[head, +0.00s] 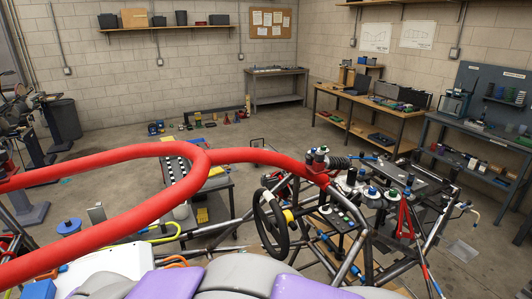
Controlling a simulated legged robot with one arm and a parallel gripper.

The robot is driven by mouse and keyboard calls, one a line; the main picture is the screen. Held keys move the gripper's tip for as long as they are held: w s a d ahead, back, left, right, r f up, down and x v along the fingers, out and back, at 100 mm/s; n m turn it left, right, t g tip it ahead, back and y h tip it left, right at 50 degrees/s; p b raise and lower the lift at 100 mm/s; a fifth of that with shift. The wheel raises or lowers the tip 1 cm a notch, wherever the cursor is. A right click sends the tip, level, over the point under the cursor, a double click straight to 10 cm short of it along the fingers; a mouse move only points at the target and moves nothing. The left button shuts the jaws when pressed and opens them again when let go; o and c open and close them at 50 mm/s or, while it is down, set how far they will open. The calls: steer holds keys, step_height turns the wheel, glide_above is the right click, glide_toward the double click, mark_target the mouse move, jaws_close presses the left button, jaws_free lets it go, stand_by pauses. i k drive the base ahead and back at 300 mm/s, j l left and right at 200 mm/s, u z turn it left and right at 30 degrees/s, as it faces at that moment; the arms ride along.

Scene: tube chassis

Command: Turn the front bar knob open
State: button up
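The tube chassis fills the lower half of the head view. A thick red padded bar (120,213) loops across it from the left toward the centre. Bare dark metal tubes (358,240) form the front frame at the right, with a black steering wheel (270,225) beside them. Several small round parts with white, blue and green tops (371,193) sit on the front frame, right of the red bar's end. I cannot tell which of them, if any, is the front bar knob, or how it is turned. My gripper is not in view.
Purple and grey padded shapes (235,277) fill the bottom edge. A red stand (404,218) is among the tubes at the right. Workbenches (365,130) line the far and right walls. Small items (185,125) lie on the floor at the back; the concrete floor (275,130) between is mostly clear.

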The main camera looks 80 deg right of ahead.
mark_target(318, 155)
steer(key=z, duration=0.5)
steer(key=l+z, duration=0.1)
steer(key=z, duration=0.85)
steer(key=l+z, duration=0.1)
steer(key=z, duration=1.4)
steer(key=k+j, duration=0.1)
